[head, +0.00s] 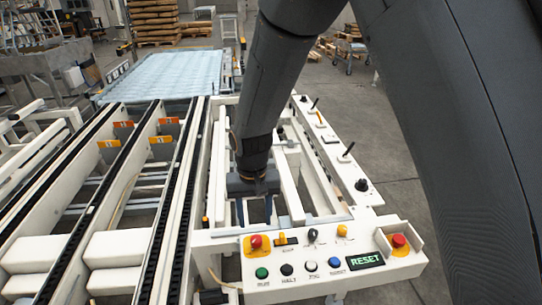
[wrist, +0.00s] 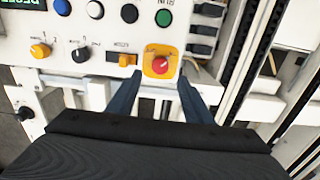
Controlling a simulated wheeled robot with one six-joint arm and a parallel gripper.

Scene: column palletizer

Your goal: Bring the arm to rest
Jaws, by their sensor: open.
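My arm comes down from the top of the head view. My gripper (head: 254,212) is over the white machine frame, just behind the control panel (head: 290,291). In the wrist view my gripper (wrist: 159,92) is open, with two blue-grey fingers apart and nothing between them. A red button on a yellow base (wrist: 160,64) lies just beyond the fingertips in that view. The same left red button (head: 256,242) shows in the head view, in front of the gripper. I cannot tell the exact height of the fingertips over the panel.
The panel has several coloured buttons, knobs, a green RESET display (head: 366,260) and another red button (head: 399,241) at right. Black-topped conveyor rails (head: 106,198) run along the left. Several upright levers (head: 347,152) stand on the right rail. Open floor (head: 385,150) lies further right.

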